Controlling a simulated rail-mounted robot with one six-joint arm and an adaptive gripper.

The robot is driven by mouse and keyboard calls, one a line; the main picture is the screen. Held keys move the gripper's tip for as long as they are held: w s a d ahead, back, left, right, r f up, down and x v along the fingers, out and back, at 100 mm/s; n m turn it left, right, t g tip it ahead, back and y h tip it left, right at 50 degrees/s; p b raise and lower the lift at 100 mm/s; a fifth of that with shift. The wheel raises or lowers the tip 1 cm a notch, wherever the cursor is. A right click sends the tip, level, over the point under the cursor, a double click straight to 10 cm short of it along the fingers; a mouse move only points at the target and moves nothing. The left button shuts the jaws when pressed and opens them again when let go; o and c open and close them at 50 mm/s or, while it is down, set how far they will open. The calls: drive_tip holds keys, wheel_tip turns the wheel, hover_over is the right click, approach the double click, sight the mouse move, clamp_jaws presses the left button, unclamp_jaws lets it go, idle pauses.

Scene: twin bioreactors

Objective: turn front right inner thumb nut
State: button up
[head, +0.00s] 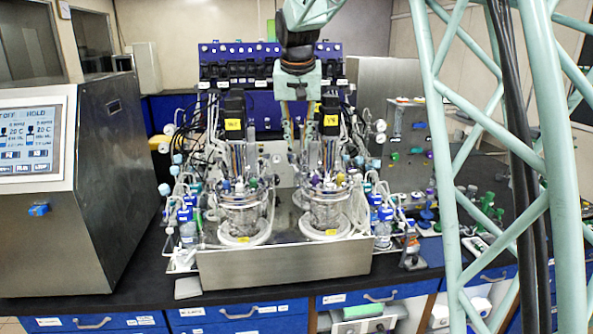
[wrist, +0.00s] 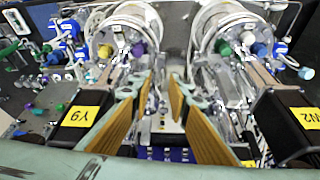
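Two glass bioreactor vessels stand side by side in the head view, a left one (head: 242,215) and a right one (head: 326,212). Their lids are crowded with ports, tubes and coloured caps. The front right inner thumb nut is too small to single out. My gripper (head: 292,118) hangs between the two reactors' upper parts, above lid height. In the wrist view my gripper (wrist: 159,90) is open, its two tan-padded fingers apart with nothing between them. The wrist view is turned round: the right vessel's lid (wrist: 124,42) shows at upper left, the left vessel's lid (wrist: 230,45) at upper right.
Black motor blocks with yellow labels flank my fingers, one at left (wrist: 82,115) and one at right (wrist: 290,122) in the wrist view. Tubes and cables crowd both sides. A steel cabinet with a screen (head: 30,135) stands at left. A narrow gap separates the reactors.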

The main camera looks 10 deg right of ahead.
sight(299, 173)
drive_tip(key=shift+f, duration=0.1)
drive_tip(key=shift+x, duration=6.8)
drive_tip(key=shift+a, duration=0.1)
drive_tip(key=shift+c, duration=0.5)
drive_tip(key=c, duration=0.5)
